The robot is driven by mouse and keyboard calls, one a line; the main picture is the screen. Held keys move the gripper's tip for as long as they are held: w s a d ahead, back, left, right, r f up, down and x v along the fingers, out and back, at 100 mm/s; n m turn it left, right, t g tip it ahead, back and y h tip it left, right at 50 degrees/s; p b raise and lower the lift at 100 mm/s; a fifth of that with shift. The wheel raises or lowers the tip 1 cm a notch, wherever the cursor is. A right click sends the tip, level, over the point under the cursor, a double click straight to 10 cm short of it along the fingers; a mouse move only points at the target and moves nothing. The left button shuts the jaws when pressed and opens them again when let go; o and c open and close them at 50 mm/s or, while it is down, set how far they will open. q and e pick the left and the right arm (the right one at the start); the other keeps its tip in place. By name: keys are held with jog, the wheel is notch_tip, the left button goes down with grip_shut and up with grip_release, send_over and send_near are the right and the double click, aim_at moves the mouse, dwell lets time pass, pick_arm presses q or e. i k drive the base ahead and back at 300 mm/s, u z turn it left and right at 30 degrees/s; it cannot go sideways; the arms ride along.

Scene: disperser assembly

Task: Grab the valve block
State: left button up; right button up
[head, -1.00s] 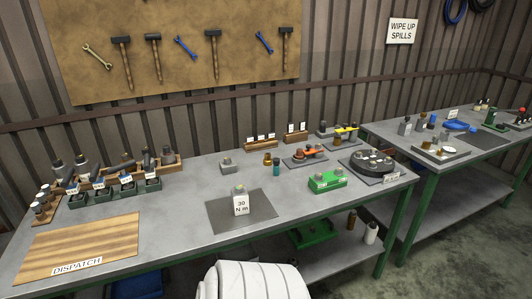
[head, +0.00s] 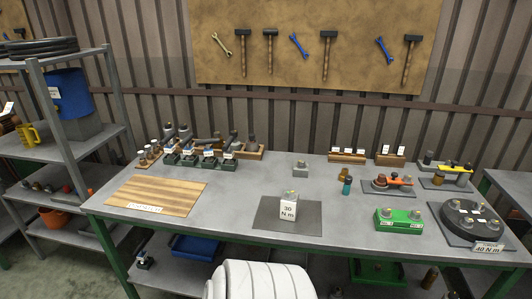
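I cannot tell for sure which part is the valve block. A green block (head: 399,220) with round fittings on top and white labels sits at the right front of the bench. Neither of my grippers is in view.
The wooden dispatch board (head: 155,196) is clear at the left. Holders with dark fittings (head: 205,158) stand behind it. The dark mat (head: 265,221) is at front centre. A round black fixture (head: 472,218) is at far right. A shelf rack (head: 60,152) stands left of the bench.

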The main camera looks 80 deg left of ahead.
aim_at(288, 209)
jog(key=u, duration=0.95)
jog(key=i, duration=0.9)
jog(key=u, duration=0.85)
